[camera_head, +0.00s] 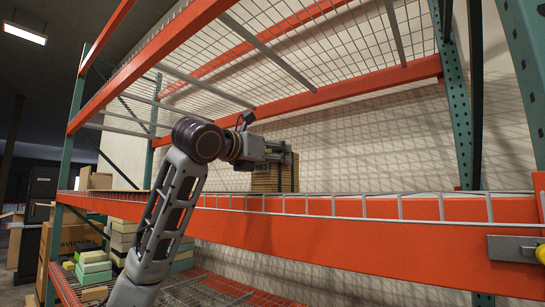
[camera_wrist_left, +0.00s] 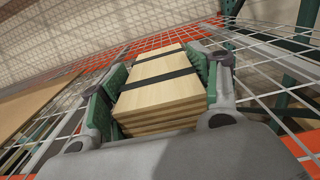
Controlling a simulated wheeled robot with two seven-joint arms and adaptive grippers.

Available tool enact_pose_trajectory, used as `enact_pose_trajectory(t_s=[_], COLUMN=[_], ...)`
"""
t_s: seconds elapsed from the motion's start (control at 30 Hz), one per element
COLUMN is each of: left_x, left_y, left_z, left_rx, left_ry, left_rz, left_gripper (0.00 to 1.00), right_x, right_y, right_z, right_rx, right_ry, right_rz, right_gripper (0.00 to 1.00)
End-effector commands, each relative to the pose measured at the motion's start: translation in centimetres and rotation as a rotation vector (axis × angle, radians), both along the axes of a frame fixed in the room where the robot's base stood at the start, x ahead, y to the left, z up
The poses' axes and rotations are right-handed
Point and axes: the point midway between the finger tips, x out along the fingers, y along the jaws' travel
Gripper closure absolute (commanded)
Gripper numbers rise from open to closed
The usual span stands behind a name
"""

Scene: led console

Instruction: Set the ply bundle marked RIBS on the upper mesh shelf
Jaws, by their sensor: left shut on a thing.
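The ply bundle (camera_head: 272,180) is a stack of pale wood sheets with dark straps; its dark label is partly covered, with only the last letters of RIBS readable. In the left wrist view the bundle (camera_wrist_left: 164,95) lies between the green finger pads, with wire mesh beyond. The upper mesh shelf has an orange front beam (camera_head: 370,240) with a wire lip. The bundle shows just above that lip; I cannot tell whether its base touches the mesh. My right gripper is out of view.
An open carton (camera_head: 96,181) stands at the shelf's left end. Cartons (camera_head: 78,238) and stacked green and cream slabs (camera_head: 94,268) are lower left. A teal upright (camera_head: 457,100) stands at right. Another mesh level with an orange beam (camera_head: 150,55) is overhead. The shelf right of the bundle looks clear.

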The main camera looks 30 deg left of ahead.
Motion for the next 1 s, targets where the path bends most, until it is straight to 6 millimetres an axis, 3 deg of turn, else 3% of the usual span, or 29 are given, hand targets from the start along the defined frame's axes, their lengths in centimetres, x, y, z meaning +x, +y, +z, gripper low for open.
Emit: enact_pose_trajectory(t_s=[0.3, 0.33, 0.5, 1.0], left_x=[-0.07, 0.00, 0.00, 0.00], left_y=[0.04, 0.01, 0.00, -0.02], left_z=[-0.12, -0.23, -0.21, 0.07], left_rx=[0.000, 0.000, 0.000, 0.000], left_ry=[-0.004, 0.000, 0.000, 0.000], left_rz=[0.000, 0.000, 0.000, 0.000], left_gripper=[0.82, 0.36, 0.15, 0.13], right_x=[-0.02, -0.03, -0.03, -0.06], right_y=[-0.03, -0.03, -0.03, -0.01], right_z=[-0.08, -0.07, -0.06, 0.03], right_rx=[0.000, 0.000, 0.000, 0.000], right_ry=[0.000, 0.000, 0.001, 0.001], right_rz=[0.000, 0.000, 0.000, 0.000], right_gripper=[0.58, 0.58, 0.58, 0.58])
